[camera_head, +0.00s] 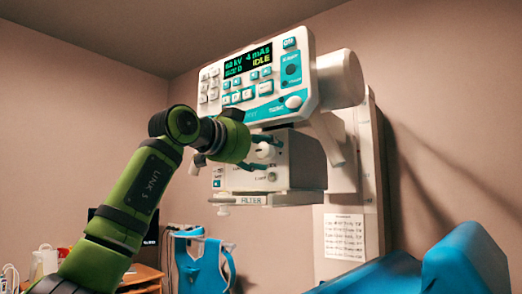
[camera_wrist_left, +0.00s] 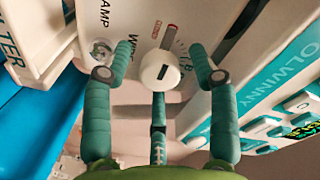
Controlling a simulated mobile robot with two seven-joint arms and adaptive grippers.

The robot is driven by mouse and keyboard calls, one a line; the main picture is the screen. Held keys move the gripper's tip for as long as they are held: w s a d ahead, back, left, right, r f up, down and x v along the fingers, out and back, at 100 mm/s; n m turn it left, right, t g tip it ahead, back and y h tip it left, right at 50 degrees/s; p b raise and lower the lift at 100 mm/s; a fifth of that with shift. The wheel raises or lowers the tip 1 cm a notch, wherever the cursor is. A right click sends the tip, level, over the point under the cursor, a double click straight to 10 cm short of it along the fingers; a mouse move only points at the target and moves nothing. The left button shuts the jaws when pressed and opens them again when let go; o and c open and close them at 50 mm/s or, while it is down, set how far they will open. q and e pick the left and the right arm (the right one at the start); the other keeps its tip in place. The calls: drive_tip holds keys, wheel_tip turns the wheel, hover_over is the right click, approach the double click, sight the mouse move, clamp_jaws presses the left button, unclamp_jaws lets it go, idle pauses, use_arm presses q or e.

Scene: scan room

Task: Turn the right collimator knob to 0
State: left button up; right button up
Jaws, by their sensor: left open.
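The white, round collimator knob (camera_head: 265,151) is on the front of the collimator box, below the control panel in the head view. It also shows in the left wrist view (camera_wrist_left: 160,72), with a red mark and scale ticks beside it. The numbers on the scale are too small to read. My left gripper (camera_head: 257,152) is open in front of the knob. In the left wrist view its teal fingers (camera_wrist_left: 160,56) are spread, with the knob between them. I cannot tell whether any finger touches it. My right gripper is not in view.
The control panel (camera_head: 252,81), with its display reading IDLE, overhangs the collimator box (camera_head: 305,169). A small round LAMP button (camera_wrist_left: 101,51) sits beside the knob. A FILTER ledge (camera_head: 262,199) is underneath. A blue padded surface (camera_head: 465,262) is at the lower right.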

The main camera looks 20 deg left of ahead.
use_arm(q)
drive_tip(key=v, duration=1.2)
idle(0.4)
